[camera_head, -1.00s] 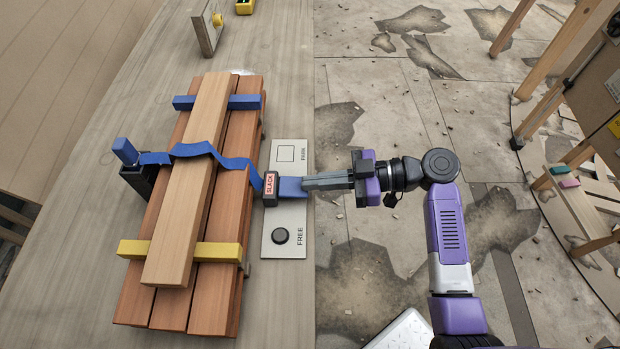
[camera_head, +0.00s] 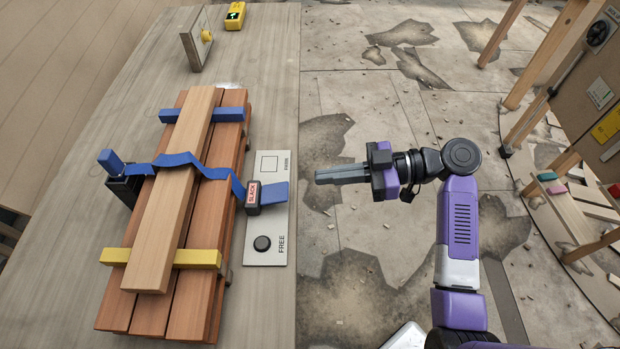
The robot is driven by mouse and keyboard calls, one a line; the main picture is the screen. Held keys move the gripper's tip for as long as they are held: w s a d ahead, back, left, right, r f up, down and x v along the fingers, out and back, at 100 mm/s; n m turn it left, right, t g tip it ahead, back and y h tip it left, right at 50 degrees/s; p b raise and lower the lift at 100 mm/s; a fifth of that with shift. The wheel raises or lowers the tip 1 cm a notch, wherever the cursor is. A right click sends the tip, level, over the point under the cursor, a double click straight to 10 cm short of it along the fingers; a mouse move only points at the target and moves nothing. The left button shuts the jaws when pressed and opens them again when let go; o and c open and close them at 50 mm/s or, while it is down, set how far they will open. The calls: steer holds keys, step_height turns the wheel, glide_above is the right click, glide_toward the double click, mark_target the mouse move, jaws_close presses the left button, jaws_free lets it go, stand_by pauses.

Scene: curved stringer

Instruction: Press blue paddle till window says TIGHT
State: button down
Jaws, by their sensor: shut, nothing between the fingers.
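The blue paddle (camera_head: 275,194) sticks out to the right of a small dark housing on the bench's right side. The housing's window (camera_head: 252,196) reads SLACK in red on white. A blue strap (camera_head: 180,160) runs from it over the stacked boards to a dark holder with a blue block (camera_head: 110,161) on the left. My gripper (camera_head: 318,176) is shut and empty. In the picture it lies to the right of the paddle and slightly above it, apart from it, past the bench edge. Its height over the paddle is hard to tell.
A plate (camera_head: 267,222) under the paddle carries a black round knob by FREE and an outlined square. An upright panel (camera_head: 192,45) and a yellow device (camera_head: 235,16) stand at the back. Cracked floor lies right.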

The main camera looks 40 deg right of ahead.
steer(key=shift+v, duration=1.7)
steer(key=w+a+r+g+h+p, duration=0.2)
steer(key=r+p, duration=0.3)
steer(key=p, duration=0.3)
steer(key=shift+a+r+h, duration=0.35)
steer(key=shift+a+h, duration=0.25)
steer(key=shift+w+f, duration=0.1)
steer(key=shift+w, duration=0.05)
